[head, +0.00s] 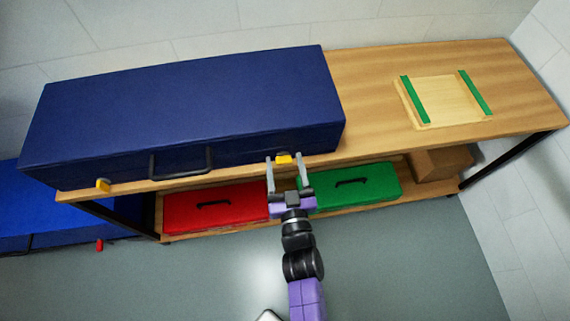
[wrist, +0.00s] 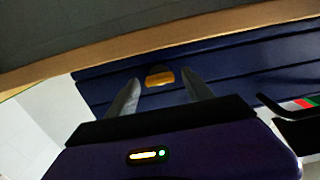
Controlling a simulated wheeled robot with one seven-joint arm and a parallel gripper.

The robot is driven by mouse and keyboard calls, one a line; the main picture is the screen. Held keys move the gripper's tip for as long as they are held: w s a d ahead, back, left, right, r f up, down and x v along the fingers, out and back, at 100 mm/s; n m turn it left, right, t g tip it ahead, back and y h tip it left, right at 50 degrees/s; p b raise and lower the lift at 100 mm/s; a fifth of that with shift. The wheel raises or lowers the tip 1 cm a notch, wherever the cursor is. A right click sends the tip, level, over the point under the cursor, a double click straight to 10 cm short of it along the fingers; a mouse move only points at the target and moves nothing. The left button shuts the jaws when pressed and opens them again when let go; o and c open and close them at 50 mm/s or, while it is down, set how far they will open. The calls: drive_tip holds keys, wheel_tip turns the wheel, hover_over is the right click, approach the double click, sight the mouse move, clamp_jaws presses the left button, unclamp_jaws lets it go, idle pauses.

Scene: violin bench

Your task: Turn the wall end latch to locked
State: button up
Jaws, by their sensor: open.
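A long dark blue violin case (head: 190,105) lies on the wooden bench, with a black handle (head: 181,162) on its front. Two yellow latches are on that front: the right one (head: 284,159), nearer the right side wall, and the left one (head: 103,185) at the far end. My gripper (head: 287,167) is open in front of the right latch, with one finger to each side of it. In the wrist view this latch (wrist: 160,76) shows between the fingertips, wider than tall, with a rounded edge. I cannot tell whether the fingers touch it.
The wooden bench (head: 375,90) holds a light board with two green strips (head: 445,98) at right. A red case (head: 216,207), a green case (head: 356,187) and a brown box (head: 440,161) are on the lower shelf. Floor in front is clear.

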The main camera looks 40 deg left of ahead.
drive_tip(key=shift+c, duration=0.4)
clamp_jaws()
drive_tip(key=shift+n, duration=0.3)
drive_tip(key=n+b, duration=0.1)
drive_tip(key=n, duration=0.3)
drive_tip(key=shift+s+b, duration=0.1)
drive_tip(key=shift+b, duration=0.2)
drive_tip(key=n+b, duration=0.1)
drive_tip(key=n, duration=0.3)
drive_tip(key=shift+a+f, duration=0.1)
drive_tip(key=n+b, duration=0.1)
drive_tip(key=n, duration=0.4)
drive_tip(key=shift+s+f, duration=0.1)
drive_tip(key=n+b, duration=0.1)
drive_tip(key=n, duration=0.3)
drive_tip(key=shift+n, duration=0.3)
